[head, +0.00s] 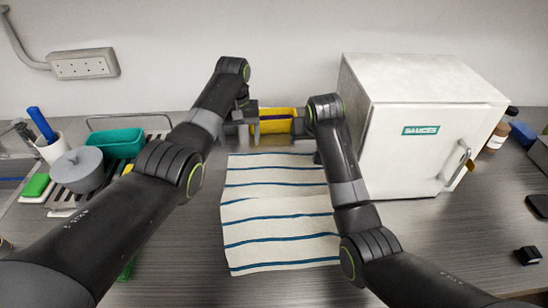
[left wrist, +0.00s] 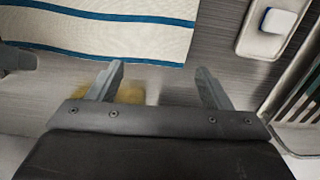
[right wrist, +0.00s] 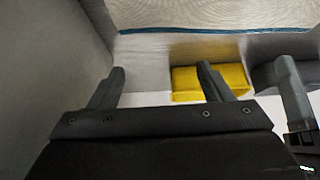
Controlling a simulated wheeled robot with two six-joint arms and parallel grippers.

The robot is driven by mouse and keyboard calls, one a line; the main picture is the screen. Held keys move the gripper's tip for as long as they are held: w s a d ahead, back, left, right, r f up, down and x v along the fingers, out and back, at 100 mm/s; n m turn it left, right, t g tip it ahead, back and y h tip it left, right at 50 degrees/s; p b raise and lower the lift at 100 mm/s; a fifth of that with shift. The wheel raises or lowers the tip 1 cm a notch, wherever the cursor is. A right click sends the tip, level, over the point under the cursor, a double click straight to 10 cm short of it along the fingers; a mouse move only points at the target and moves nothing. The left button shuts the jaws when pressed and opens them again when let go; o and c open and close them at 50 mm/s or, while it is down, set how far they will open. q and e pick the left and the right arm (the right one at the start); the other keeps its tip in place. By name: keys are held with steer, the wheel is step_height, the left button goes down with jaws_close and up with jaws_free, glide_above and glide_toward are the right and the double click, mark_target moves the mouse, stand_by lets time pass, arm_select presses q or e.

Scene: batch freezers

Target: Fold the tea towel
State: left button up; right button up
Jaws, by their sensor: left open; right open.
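The tea towel (head: 280,225) is white with blue stripes and lies on the grey counter between my arms. A crease or edge crosses its middle; I cannot tell whether it is doubled there. Its far end lies near both grippers. My left gripper (head: 241,130) is open and empty, beyond the towel's far left corner; the towel (left wrist: 110,28) shows ahead of its fingers (left wrist: 159,70) in the left wrist view. My right gripper is open near the far right corner, mostly hidden by its arm in the head view. Its fingers (right wrist: 162,70) hold nothing, apart from the towel (right wrist: 210,15).
A yellow block (head: 277,120) stands at the wall behind the towel, also in the right wrist view (right wrist: 190,82). A white cabinet (head: 400,150) labelled SAUCES stands close to my right arm.

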mark_target(242, 159)
arm_select(q)
step_height(242, 159, down, 5)
steer(key=shift+w+r, duration=0.1)
steer(key=shift+w, duration=0.05)
arm_select(e)
step_height(242, 159, down, 5)
steer(key=shift+w+r, duration=0.1)
steer(key=shift+w, duration=0.05)
arm_select(q)
steer(key=shift+f, duration=0.45)
arm_select(e)
steer(key=shift+f, duration=0.45)
arm_select(q)
steer(key=shift+r, duration=0.1)
arm_select(e)
steer(key=shift+r, duration=0.1)
arm_select(q)
steer(key=c, duration=1.5)
arm_select(e)
steer(key=shift+s+a+f, duration=0.1)
steer(key=shift+s+a, duration=0.1)
steer(key=shift+a, duration=0.75)
steer(key=shift+s+a+f, duration=0.1)
steer(key=shift+s+a, duration=0.1)
steer(key=shift+a, duration=0.75)
steer(key=c, duration=1.5)
arm_select(q)
jaws_close()
arm_select(e)
jaws_close()
